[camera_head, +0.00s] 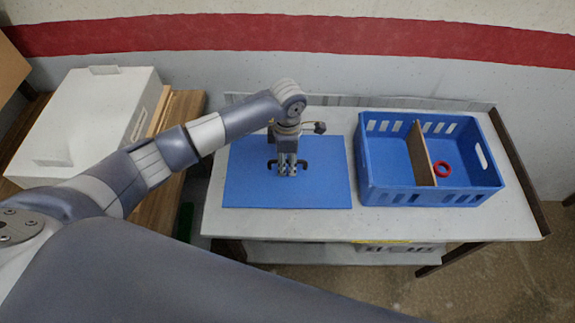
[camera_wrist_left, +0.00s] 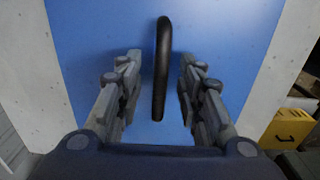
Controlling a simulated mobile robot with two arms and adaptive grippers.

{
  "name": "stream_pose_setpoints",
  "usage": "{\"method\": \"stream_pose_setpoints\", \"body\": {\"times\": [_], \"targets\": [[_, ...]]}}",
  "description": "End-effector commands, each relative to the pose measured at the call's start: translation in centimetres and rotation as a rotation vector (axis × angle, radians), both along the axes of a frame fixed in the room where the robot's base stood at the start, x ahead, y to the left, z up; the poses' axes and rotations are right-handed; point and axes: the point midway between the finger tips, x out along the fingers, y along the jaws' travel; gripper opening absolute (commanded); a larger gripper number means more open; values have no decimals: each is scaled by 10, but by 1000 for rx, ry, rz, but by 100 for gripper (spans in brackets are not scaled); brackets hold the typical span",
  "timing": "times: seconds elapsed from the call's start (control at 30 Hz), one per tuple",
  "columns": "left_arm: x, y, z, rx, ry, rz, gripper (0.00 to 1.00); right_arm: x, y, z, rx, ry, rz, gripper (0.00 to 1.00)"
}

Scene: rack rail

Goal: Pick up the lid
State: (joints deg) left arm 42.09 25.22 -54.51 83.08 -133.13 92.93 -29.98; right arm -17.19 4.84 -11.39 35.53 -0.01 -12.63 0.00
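The lid is a flat blue panel (camera_head: 325,185) lying on the table, and it fills much of the left wrist view (camera_wrist_left: 90,40). A black bar handle (camera_wrist_left: 161,75) stands up from it; its ends show on both sides of the fingers in the head view (camera_head: 271,164). My left gripper (camera_head: 287,170) points down over the middle of the lid. In the left wrist view its fingers (camera_wrist_left: 158,62) are open, one on each side of the handle, with a visible gap on both sides. My right gripper is not in view.
A blue crate (camera_head: 390,197) stands right of the lid on the light table (camera_head: 300,224). A brown divider (camera_head: 420,152) splits it, and a red ring (camera_head: 441,169) lies in its right compartment. A white box (camera_head: 90,115) is at the left. A wall runs behind the table.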

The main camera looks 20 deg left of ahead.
Motion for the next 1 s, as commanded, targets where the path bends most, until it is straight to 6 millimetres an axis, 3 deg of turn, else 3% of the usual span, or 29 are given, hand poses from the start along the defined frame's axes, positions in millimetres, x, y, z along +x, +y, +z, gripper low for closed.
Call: {"method": "stream_pose_setpoints", "body": {"times": [0.27,0.4,0.8,1.0], "targets": [[0,0,-4,-1,-1,-1,32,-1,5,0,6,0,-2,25],[0,0,-3,-1,-1,-1,1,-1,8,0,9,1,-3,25],[1,0,-1,-1,-2,-1,0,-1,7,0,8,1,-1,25],[2,0,24,-2,-8,-3,0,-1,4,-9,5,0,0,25]]}}
